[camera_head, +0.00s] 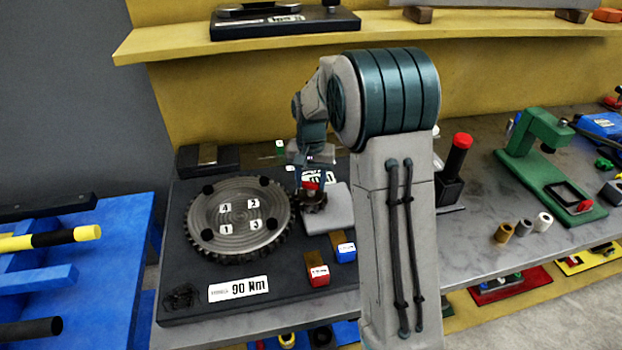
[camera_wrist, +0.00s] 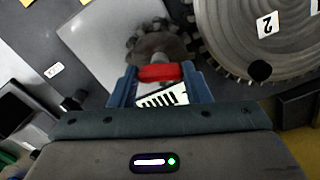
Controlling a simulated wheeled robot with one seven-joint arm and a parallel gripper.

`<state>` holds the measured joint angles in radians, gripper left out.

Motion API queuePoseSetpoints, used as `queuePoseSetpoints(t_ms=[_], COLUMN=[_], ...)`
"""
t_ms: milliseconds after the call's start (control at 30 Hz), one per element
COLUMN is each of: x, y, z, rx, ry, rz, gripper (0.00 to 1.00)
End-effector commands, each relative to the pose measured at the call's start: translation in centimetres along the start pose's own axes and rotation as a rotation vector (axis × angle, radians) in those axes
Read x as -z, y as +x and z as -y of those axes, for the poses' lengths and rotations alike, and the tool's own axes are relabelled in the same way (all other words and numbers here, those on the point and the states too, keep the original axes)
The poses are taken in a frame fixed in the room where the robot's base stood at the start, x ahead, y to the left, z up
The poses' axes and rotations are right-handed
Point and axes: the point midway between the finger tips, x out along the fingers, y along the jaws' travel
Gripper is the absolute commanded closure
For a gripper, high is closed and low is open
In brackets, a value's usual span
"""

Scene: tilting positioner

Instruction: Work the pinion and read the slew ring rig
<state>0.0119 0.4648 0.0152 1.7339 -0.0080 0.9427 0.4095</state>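The slew ring (camera_head: 240,218), a grey toothed disc with numbered tags 1 to 4, lies on a dark base plate (camera_head: 190,300). The small dark pinion (camera_head: 313,203) sits at its right edge; it also shows in the wrist view (camera_wrist: 158,44). A red crosspiece (camera_wrist: 160,73) stands over the pinion. My gripper (camera_head: 311,183) points down over it, with its blue fingers (camera_wrist: 160,80) at either end of the red piece. I cannot tell whether they press on it. A plate on the base reads 90 Nm (camera_head: 238,289). A striped label (camera_wrist: 162,97) is partly hidden by my gripper.
A red block (camera_head: 317,270) and a blue block (camera_head: 343,247) stand in front of the pinion, near a light grey plate (camera_head: 330,212). A red-topped post (camera_head: 456,165) and a green press (camera_head: 550,165) stand to the right. A blue rack (camera_head: 100,240) stands left. A yellow shelf (camera_head: 400,40) runs behind.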

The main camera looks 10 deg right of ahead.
Motion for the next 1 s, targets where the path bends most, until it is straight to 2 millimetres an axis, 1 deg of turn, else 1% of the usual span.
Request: queuePoseSetpoints(t_ms=[133,233,500,633,767,1000], x=[0.01,0.01,0.02,0.02,0.02,0.03], y=[-0.03,0.02,0.00,-0.04,-0.08,-0.10], z=[-0.02,-0.01,-0.05,-0.03,-0.03,-0.03], rx=[0.000,0.000,0.000,-0.001,-0.001,-0.001], ry=[-0.004,-0.040,-0.281,-0.360,-0.388,-0.387], rz=[0.000,0.000,-0.001,-0.001,-0.001,-0.001], gripper=[0.79,0.79,0.79,0.79,0.79,0.79])
